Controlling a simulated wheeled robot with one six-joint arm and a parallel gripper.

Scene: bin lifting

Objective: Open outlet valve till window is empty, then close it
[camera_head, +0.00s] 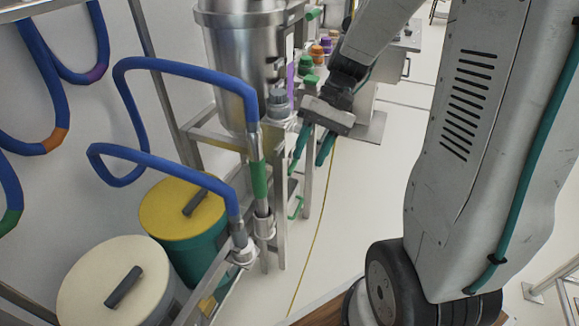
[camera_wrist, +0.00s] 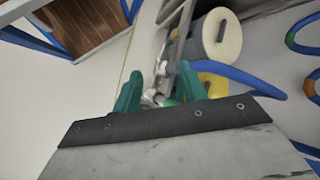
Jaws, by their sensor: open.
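A steel tank (camera_head: 238,62) stands in a metal frame at the top centre of the head view. A narrow purple strip (camera_head: 290,82), possibly the window, shows at its right side. A small green handle (camera_head: 296,207), possibly the outlet valve, sits low on the frame. My gripper (camera_head: 307,167) is open and empty, its two teal fingers pointing down beside the frame, above that green handle. In the wrist view my gripper (camera_wrist: 158,82) shows spread fingers with metal fittings (camera_wrist: 153,97) between or beyond them. I cannot tell whether a finger touches anything.
A yellow-lidded drum (camera_head: 170,222) and a cream-lidded drum (camera_head: 92,288) stand at the lower left. Blue hoses (camera_head: 185,68) loop over them to pipe fittings. Several coloured-capped containers (camera_head: 316,52) stand behind. The floor (camera_head: 350,205) right of the frame is clear.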

